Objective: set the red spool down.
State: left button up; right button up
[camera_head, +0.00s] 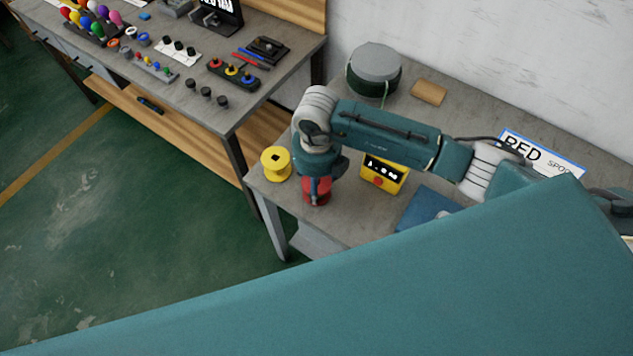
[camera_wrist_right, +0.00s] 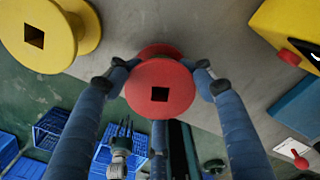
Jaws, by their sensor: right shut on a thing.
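The red spool (camera_head: 324,190) is near the left front edge of the grey table (camera_head: 345,225). My right gripper (camera_head: 316,182) comes down over it from above. In the right wrist view the red spool (camera_wrist_right: 146,92) shows its round end with a square hole. The fingers of my right gripper (camera_wrist_right: 162,78) are closed on it from both sides. I cannot tell whether its lower end touches the table. A sign reading "RED SPO..." (camera_head: 540,155) lies at the back right, partly covered by my arm.
A yellow spool (camera_head: 276,163) stands just left of the red one; it also shows in the wrist view (camera_wrist_right: 75,38). A yellow device (camera_head: 383,172) with a display and red button is to the right. Blue crates (camera_wrist_right: 52,128) are below the edge.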

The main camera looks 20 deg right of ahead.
jog(key=shift+f, duration=0.15)
jog(key=o, duration=1.2)
jog(key=shift+r, duration=0.2)
notch_tip(320, 180, up, 12)
jog(key=b, duration=0.3)
